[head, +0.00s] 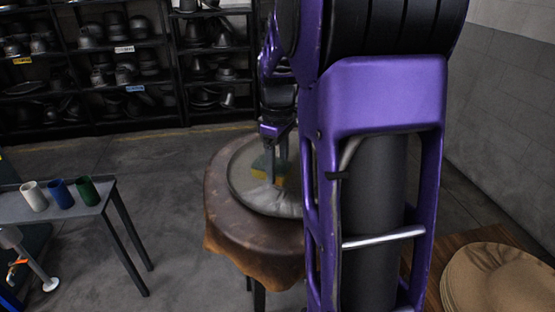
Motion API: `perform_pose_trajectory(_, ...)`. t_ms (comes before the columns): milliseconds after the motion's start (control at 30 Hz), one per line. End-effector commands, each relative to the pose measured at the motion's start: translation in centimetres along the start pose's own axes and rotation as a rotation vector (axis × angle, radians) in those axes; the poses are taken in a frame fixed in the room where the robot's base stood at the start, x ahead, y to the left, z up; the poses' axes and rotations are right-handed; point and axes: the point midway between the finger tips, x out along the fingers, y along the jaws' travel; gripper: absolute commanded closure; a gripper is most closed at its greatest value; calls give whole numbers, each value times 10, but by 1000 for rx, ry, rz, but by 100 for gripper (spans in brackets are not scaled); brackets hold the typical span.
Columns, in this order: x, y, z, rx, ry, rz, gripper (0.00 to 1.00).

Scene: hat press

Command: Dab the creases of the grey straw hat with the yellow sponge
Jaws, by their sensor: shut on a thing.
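The grey straw hat (243,184) lies on a round table covered in brown leather (222,222). My purple arm hides its right side. My gripper (271,170) is over the hat, pointing down. It is shut on the yellow sponge (259,174), which has a green upper layer. The sponge is at or just above the hat's surface; I cannot tell whether it touches. The hat's creases are too small to make out clearly.
A grey side table (95,200) at left carries a white cup (34,196), a blue cup (61,193) and a green cup (87,191). Tan hats (497,279) lie on a wooden surface at lower right. Black shelves (125,52) with dark hat forms stand behind. Floor between is clear.

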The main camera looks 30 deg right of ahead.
Motion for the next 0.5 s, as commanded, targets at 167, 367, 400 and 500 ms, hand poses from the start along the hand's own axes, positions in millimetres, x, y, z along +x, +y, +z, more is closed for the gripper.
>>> perform_pose_trajectory(167,21,0,0,0,-1,-1,78)
perform_pose_trajectory(367,46,0,0,0,-1,-2,78)
perform_pose_trajectory(400,50,0,0,0,-1,-2,78)
perform_pose_trajectory(500,61,0,0,0,-1,-2,78)
